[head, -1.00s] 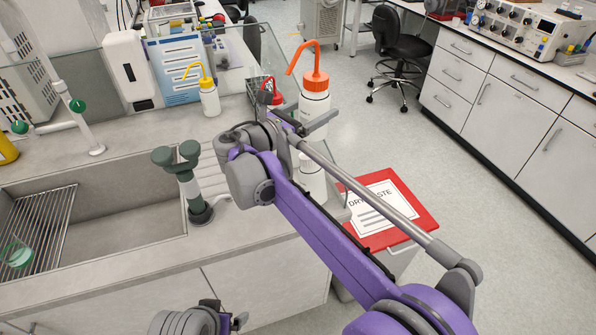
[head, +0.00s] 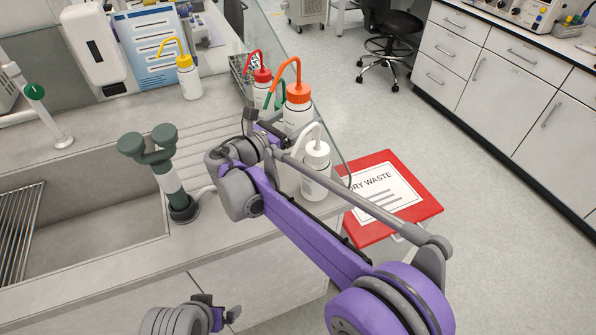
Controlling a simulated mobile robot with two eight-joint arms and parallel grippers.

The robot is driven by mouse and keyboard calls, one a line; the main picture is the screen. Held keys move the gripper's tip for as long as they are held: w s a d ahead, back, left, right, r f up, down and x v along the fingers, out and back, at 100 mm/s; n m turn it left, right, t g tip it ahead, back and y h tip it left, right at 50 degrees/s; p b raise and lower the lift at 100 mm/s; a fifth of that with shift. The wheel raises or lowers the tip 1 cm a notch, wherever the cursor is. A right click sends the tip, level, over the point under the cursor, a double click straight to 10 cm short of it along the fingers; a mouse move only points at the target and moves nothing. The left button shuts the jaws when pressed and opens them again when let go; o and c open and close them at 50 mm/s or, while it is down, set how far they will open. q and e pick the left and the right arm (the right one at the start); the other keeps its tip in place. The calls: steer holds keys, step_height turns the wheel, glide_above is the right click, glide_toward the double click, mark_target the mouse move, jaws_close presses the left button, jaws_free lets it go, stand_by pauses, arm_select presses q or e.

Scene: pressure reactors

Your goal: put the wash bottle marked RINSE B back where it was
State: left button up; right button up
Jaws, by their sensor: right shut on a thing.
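The orange-capped wash bottle (head: 298,112) is upright at the right end of the sink counter, among the other wash bottles. Its marking cannot be read, so I cannot confirm RINSE B. My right gripper (head: 274,131) is shut on this bottle from the near left side. The gripper and forearm hide its lower part, so I cannot tell whether its base touches the counter. My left gripper (head: 220,311) is low at the bottom of the view, in front of the counter, with its fingers apart and empty.
A red-capped bottle (head: 263,93), a green-spouted bottle partly hidden behind, and a white-capped bottle (head: 316,175) stand close around it. A clear screen (head: 287,55) runs along the counter's right edge. A yellow-capped bottle (head: 190,80) stands farther left. A red-lidded waste bin (head: 425,205) is at right.

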steer(key=shift+s+f, duration=0.15)
steer(key=shift+f, duration=0.1)
steer(key=shift+f, duration=0.1)
step_height(320, 180, down, 6)
steer(key=shift+r+b, duration=0.1)
steer(key=shift+b, duration=0.5)
steer(key=shift+f, duration=1.8)
steer(key=o, duration=0.6)
steer(key=shift+f+b, duration=0.2)
steer(key=shift+b, duration=0.1)
steer(key=v, duration=1)
steer(key=shift+s+a+r+p, duration=0.2)
steer(key=shift+a+r+p, duration=0.05)
steer(key=shift+a+p, duration=0.1)
